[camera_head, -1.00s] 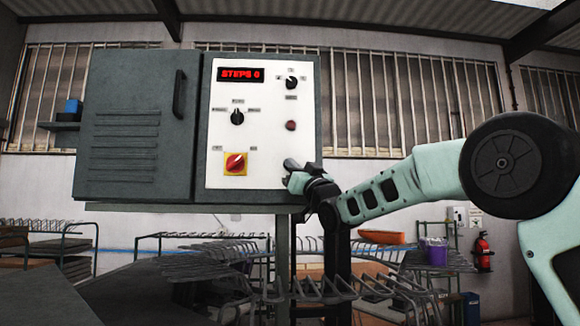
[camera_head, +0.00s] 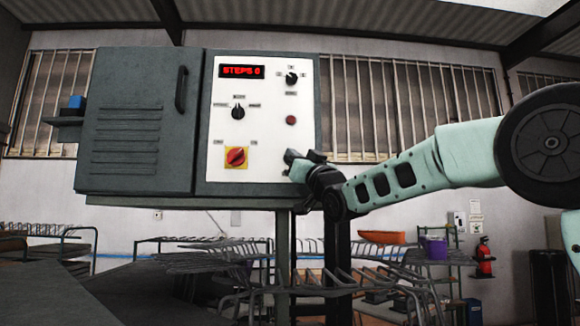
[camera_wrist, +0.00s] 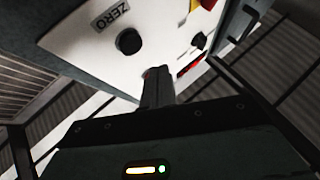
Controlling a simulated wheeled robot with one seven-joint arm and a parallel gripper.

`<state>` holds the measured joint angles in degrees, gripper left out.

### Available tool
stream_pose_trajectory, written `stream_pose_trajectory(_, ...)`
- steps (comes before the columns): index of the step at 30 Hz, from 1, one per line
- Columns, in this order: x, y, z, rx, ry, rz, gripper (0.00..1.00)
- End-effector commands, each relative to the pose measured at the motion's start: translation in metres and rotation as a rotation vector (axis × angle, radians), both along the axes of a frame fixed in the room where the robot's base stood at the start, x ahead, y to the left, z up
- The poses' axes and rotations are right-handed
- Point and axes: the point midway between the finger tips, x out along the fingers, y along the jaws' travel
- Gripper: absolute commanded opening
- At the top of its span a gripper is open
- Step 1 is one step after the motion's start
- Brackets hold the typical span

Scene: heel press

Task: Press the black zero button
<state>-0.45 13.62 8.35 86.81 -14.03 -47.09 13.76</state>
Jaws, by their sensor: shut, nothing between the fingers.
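The black zero button (camera_wrist: 128,41) is round and sits on the white panel under a "ZERO" label (camera_wrist: 110,15) in the wrist view. My gripper (camera_wrist: 157,72) is shut and empty. Its fingertips are close to the panel, to the right of and below the button in the wrist view, apart from it in the picture. Whether they touch the panel I cannot tell. In the head view my gripper (camera_head: 290,157) is at the panel's lower right edge.
The white panel (camera_head: 270,110) carries a red display (camera_head: 242,71) reading "STEPS 0", a selector knob (camera_head: 238,113), an upper knob (camera_head: 291,78), a red button (camera_head: 291,120) and a red-yellow switch (camera_head: 236,157). A grey cabinet door (camera_head: 135,120) is left. Racks stand below.

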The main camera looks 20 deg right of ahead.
Motion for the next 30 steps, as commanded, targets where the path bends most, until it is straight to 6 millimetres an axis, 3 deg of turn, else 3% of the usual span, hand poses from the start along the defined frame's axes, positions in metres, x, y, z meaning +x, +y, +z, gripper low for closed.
stream_pose_trajectory(8, -0.02, 0.004, -0.002, 0.0, 0.0, 0.0, 0.0)
stream_pose_trajectory(30, -0.02, 0.004, 0.0, 0.0, 0.001, 0.0, 0.0)
